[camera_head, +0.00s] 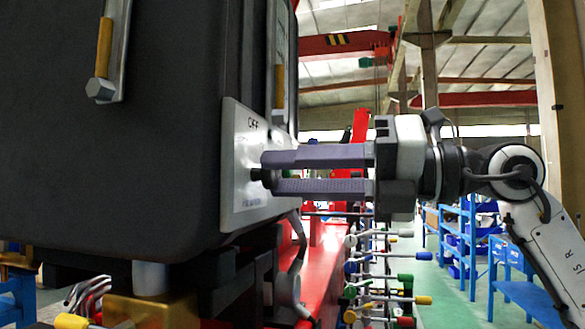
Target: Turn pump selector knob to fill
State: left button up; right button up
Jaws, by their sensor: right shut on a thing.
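The pump selector knob (257,175) is a small dark knob on a pale label plate (233,150) on the side of a large black housing. The plate shows "OFF" at its top; its other lettering is too small or hidden to read. My right gripper (268,173) reaches in from the right, level, and its two grey fingers are shut on the knob. The fingers cover most of the knob, so I cannot tell which mark it points to. My left gripper is not in view.
The black housing (110,140) fills the left side. Levers with coloured ends (415,300) stand in a row below my right gripper. Blue racks (465,240) stand behind on a green floor (440,285). Red machine parts (325,265) lie below the housing.

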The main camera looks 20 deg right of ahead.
jog(key=shift+m, duration=0.4)
jog(key=o, duration=1)
jog(key=shift+o, duration=0.2)
jog(key=shift+d, duration=0.1)
jog(key=b+v, duration=0.2)
jog(key=v, duration=0.8)
jog(key=shift+s, duration=0.15)
